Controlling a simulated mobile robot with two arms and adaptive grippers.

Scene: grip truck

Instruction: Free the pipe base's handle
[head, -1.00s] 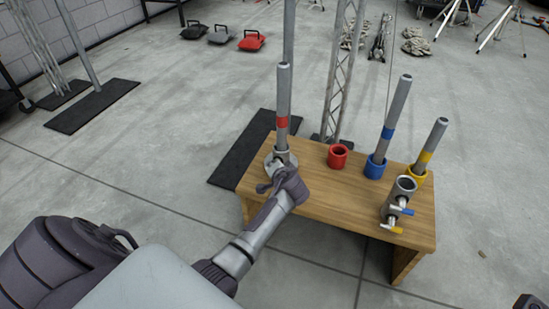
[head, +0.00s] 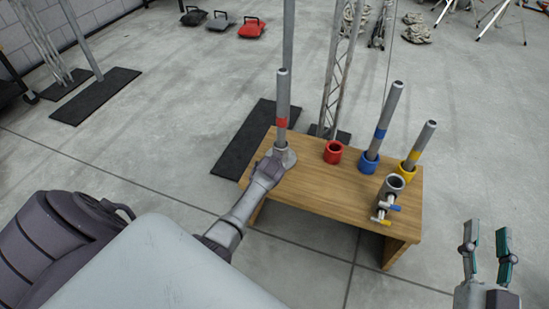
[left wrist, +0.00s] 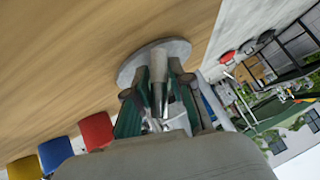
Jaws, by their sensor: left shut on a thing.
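The grey pipe base (head: 289,158) stands on the left end of the wooden table, with a red-banded pipe (head: 282,105) upright in it. My left gripper (head: 268,163) is at the base's near left side, shut on what seems to be its handle. In the left wrist view the round base plate (left wrist: 140,62) lies beyond the fingers (left wrist: 158,95), which close around a grey metal part. The handle's exact position is mostly hidden by the fingers. My right gripper (head: 487,250) is open and empty, off the table's right side.
The table (head: 320,195) also bears an empty red cup (head: 333,152), a blue cup (head: 367,162) and a yellow cup (head: 406,168) with pipes, and a grey holder (head: 390,186) with blue and yellow handles. A truss (head: 336,85) stands behind.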

